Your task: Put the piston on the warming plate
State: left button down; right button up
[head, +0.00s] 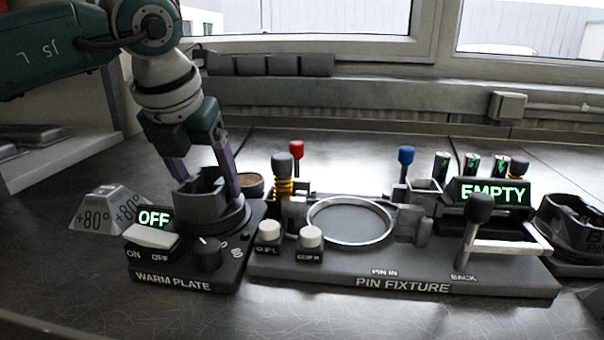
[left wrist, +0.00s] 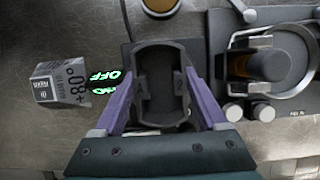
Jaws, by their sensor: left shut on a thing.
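The dark grey piston (head: 203,197) is upright between the purple fingers of my left gripper (head: 208,187), which is shut on it. In the left wrist view the piston (left wrist: 160,85) shows from above, with a finger on each side. It is over the round dark heating disc (head: 238,222) of the warming plate (head: 172,282). I cannot tell whether its underside touches the disc. The warming plate's sign (head: 154,218) reads OFF, and its white rocker switch (head: 151,237) is at the front left. My right gripper is not in view.
The pin fixture (head: 400,287) stands right of the warming plate, with a metal ring (head: 350,221), upright levers and an EMPTY sign (head: 492,192). A grey +80° block (head: 98,211) is at left. A small round cup (head: 250,185) stands behind the plate. The front bench is clear.

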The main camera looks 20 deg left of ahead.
pick_arm(q)
grip_release()
dwell(0.3)
jog(key=v, duration=1.2)
